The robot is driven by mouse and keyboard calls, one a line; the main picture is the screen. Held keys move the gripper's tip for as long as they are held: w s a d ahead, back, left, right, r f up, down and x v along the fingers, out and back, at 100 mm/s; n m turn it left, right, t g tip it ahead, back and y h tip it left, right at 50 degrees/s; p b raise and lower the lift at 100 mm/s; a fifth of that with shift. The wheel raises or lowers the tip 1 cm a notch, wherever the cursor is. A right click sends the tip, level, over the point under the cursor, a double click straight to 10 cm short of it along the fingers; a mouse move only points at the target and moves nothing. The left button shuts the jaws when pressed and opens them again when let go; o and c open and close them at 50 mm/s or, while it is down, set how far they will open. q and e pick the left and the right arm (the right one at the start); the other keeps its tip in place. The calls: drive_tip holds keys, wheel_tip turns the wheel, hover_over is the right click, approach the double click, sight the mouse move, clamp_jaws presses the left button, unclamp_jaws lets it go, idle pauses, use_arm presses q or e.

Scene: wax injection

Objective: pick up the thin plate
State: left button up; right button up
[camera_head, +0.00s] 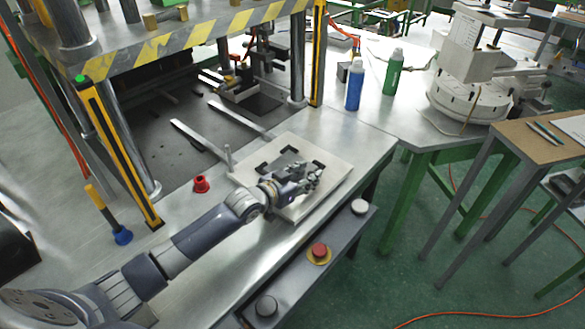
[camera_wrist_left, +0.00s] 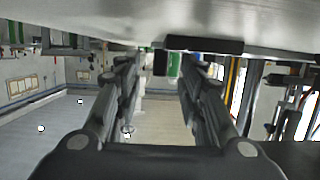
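A thin, pale square plate (camera_head: 257,173) lies flat on the steel worktop of the press, with dark angular marks or parts on top. My left gripper (camera_head: 316,176) is above or at the plate's right part and hides some of it. I cannot tell from the head view whether it touches the plate. In the left wrist view the two fingers of my left gripper (camera_wrist_left: 160,68) are spread apart with nothing held between them. A pale surface (camera_wrist_left: 90,18) fills the top of that view, with a dark block at its edge. My right gripper is not in view.
The press's yellow-black striped frame (camera_head: 190,38) and posts stand behind and left. A red button (camera_head: 319,250) sits on the front panel. A blue bottle (camera_head: 355,86) and a green bottle (camera_head: 393,73) stand behind. A small red part (camera_head: 201,184) is left of the plate.

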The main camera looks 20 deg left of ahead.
use_arm(q)
clamp_jaws()
drive_tip(key=shift+r, duration=0.1)
drive_tip(key=shift+r, duration=0.1)
